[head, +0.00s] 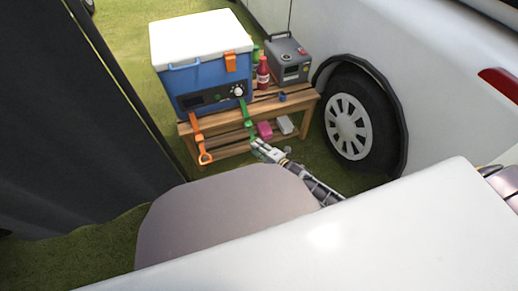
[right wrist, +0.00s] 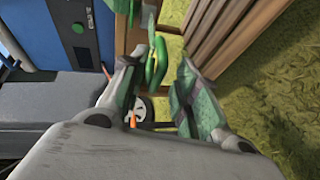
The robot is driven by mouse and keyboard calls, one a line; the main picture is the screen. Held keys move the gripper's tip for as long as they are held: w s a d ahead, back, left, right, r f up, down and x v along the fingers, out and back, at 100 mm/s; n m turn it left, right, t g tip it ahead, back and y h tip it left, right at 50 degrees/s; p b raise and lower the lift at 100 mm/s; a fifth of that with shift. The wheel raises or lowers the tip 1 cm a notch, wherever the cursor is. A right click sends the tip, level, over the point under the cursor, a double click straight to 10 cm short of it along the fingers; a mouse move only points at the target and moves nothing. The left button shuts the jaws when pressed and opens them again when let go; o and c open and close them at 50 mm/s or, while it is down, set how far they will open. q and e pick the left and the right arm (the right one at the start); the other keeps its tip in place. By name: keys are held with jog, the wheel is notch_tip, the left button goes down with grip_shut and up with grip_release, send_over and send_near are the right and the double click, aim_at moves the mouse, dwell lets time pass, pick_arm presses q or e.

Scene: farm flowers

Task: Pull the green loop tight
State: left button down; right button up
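The blue cooler (head: 205,72) with a white lid stands on a wooden bench. A green strap with the green loop (head: 248,124) hangs down its front right side. My right gripper (head: 260,146) is just below the loop in the head view. In the right wrist view the green loop (right wrist: 156,62) shows at and between the tips of my right gripper (right wrist: 162,82). The two fingers are apart, one on each side of the loop. Whether either finger touches it is unclear. My left gripper is not in view.
An orange strap with a loop (head: 204,157) hangs left on the wooden bench (head: 232,148). A red bottle (head: 263,73) and a grey box (head: 288,60) stand beside the cooler. Pink and white items lie on the lower shelf. A vehicle wheel (head: 347,126) is at right.

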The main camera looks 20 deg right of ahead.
jog(key=shift+s+d, duration=0.1)
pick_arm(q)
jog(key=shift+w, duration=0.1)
pick_arm(e)
jog(key=v, duration=1.1)
jog(key=shift+s, duration=0.3)
jog(key=shift+d, duration=0.25)
dwell(0.6)
